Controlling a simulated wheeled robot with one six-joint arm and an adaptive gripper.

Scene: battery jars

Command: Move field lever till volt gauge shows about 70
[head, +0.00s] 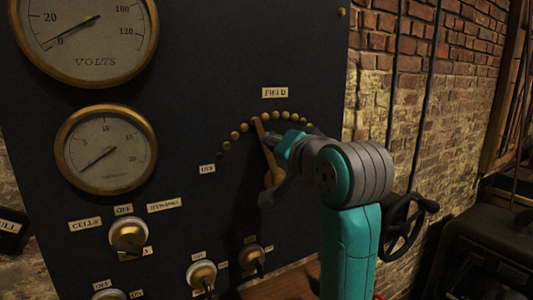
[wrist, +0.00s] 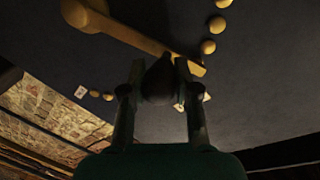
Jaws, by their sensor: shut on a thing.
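The volt gauge (head: 84,32) is at the upper left in the head view. Its needle slants down-left and its end lies near 0. The brass field lever (head: 265,152) points up and slightly left from its pivot, its tip among the brass contact studs below the FIELD label (head: 275,92). In the wrist view the lever (wrist: 140,35) crosses the top, with a dark knob (wrist: 160,82) near its end. My gripper (head: 270,142) is shut on this knob, with one finger on either side in the wrist view (wrist: 158,75). The knob is hidden in the head view.
A smaller gauge (head: 106,149) sits below the volt gauge. Several switches, such as the CELLS/DYNAMO one (head: 128,236), are on the lower panel. A black handwheel (head: 404,226) is right of my arm, before the brick wall (head: 450,100). Brass studs (head: 235,136) arc around the lever.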

